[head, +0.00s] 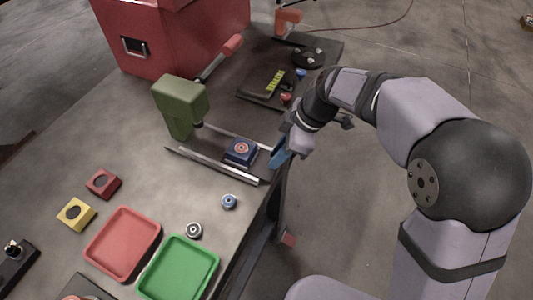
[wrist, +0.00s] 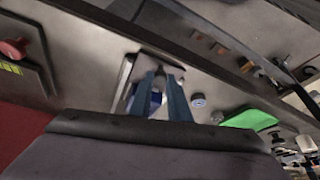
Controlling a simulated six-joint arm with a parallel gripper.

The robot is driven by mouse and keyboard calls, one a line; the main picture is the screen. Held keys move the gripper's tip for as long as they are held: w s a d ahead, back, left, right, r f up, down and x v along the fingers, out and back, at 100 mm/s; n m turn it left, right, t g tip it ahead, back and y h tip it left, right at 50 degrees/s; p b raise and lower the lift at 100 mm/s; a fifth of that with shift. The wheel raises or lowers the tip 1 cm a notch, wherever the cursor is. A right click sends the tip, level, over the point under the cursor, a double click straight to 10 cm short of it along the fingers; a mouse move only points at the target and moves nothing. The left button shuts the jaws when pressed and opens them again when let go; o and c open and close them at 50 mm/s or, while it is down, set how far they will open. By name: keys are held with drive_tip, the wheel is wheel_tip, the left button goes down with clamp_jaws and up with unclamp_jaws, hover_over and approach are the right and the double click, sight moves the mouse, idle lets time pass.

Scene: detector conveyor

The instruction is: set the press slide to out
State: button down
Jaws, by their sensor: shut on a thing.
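The green press (head: 180,105) stands on the table, with two pale rails running from its foot toward the table's right edge. The press slide (head: 234,159) is a dark blue block with a ringed round part on top. It sits between the rails, well out from under the press head, near the rails' outer end. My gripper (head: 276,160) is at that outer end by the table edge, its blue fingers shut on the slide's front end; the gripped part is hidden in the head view. In the wrist view, the fingers (wrist: 160,76) reach over the blue block (wrist: 155,101).
Two small round parts (head: 229,201) (head: 193,230) lie in front of the rails. A red tray (head: 123,243) and green tray (head: 178,268) are nearer. A dark panel (head: 262,89) with buttons is behind. A red box (head: 170,35) stands at the back left.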

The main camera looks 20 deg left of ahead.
drive_tip(key=shift+d, duration=0.15)
drive_tip(key=c, duration=1.7)
unclamp_jaws()
drive_tip(key=shift+d+r, duration=0.1)
drive_tip(key=shift+d, duration=0.05)
drive_tip(key=shift+o, duration=0.2)
drive_tip(key=b+v, duration=0.1)
drive_tip(key=v, duration=0.6)
drive_tip(key=shift+r, duration=0.15)
